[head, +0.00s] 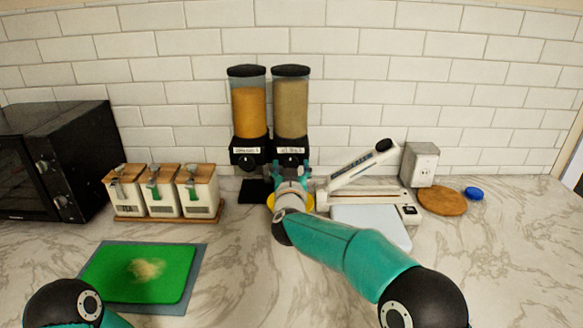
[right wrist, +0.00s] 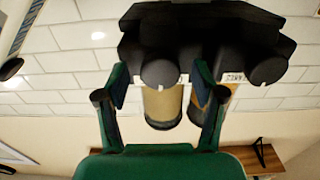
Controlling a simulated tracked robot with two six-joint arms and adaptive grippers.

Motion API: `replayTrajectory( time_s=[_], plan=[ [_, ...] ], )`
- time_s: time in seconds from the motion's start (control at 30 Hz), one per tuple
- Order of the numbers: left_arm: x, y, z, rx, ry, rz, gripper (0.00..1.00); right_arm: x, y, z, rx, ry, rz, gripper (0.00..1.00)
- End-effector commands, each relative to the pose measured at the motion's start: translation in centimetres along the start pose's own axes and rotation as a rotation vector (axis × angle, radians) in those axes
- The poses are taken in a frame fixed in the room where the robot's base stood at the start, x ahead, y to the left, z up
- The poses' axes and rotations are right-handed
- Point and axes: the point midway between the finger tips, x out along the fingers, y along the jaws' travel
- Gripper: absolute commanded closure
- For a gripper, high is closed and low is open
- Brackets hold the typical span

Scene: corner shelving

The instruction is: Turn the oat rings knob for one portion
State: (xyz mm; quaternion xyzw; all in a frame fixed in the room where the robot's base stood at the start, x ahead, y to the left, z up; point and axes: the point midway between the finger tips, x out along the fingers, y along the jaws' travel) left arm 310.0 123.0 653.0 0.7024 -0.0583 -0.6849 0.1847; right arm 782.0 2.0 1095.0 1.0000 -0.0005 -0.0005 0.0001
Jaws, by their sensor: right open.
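The twin dispenser has an orange-filled canister (head: 248,110) on the left and a tan-filled canister (head: 290,108) on the right. The label (head: 291,150) under the tan one seems to read oat rings. Its knob (right wrist: 160,72) shows in the right wrist view, which is upside down; in the head view my gripper hides it. My right gripper (head: 291,168) is at the front of this dispenser. Its open fingers (right wrist: 160,85) stand on either side of the knob, with visible gaps. A yellow dish (head: 307,203) shows partly behind my right wrist. My left gripper is out of view.
The other knob (head: 247,163) is close on the left. A white slicer-like device (head: 362,165) stands just right of my gripper. Three canisters (head: 163,190), a black oven (head: 60,160) and a green board (head: 140,272) are left. Open counter lies front right.

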Motion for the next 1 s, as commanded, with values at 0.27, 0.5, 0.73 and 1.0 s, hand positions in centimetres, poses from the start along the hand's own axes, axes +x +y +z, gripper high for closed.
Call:
replayTrajectory(
  time_s=[0.27,0.5,0.73,1.0],
  plan=[
    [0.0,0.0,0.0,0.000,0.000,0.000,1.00,0.0,0.0,0.0,0.000,0.000,0.000,0.75],
    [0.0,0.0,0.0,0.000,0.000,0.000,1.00,0.0,0.1,0.0,0.004,0.001,0.000,0.92],
    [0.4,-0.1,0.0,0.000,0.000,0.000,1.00,0.0,0.0,0.1,0.050,0.002,0.001,0.92],
    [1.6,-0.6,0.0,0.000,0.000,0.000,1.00,0.0,0.0,0.1,0.210,0.003,0.001,0.92]
  ],
)
